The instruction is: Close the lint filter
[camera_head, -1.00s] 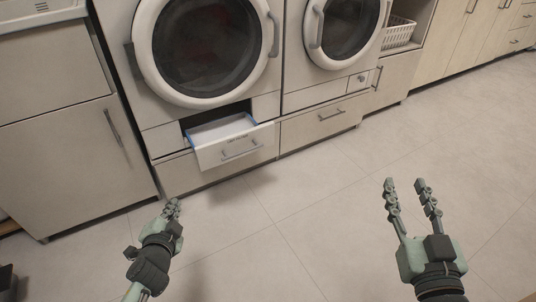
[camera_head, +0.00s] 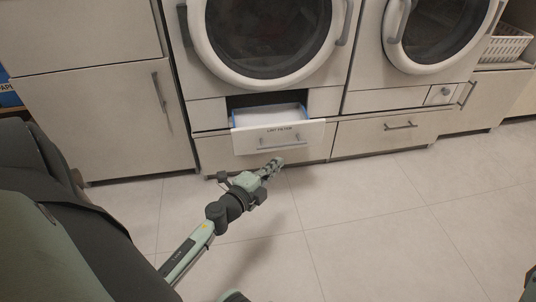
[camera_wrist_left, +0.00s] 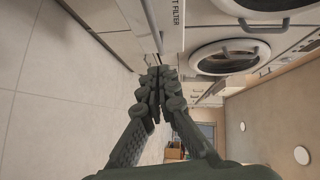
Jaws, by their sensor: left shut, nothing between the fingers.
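The lint filter (camera_head: 278,140) is a drawer under the left machine. It is pulled out, with a white front labelled LINT FILTER, a bar handle and a blue-edged white inside. My left gripper (camera_head: 273,167) is shut and empty, low in front of the drawer, with its tips near the lower edge of the drawer front. Whether they touch it I cannot tell. In the left wrist view the shut fingers (camera_wrist_left: 160,78) point toward the machines, and part of the lettered filter front (camera_wrist_left: 177,15) shows above them. My right gripper is not visible.
A round-door machine (camera_head: 268,35) stands above the drawer, with another (camera_head: 435,35) to its right. A closed drawer (camera_head: 390,130) is beside the filter. A cabinet (camera_head: 100,120) stands at left and a white basket (camera_head: 505,43) at far right. The floor (camera_head: 370,220) is clear.

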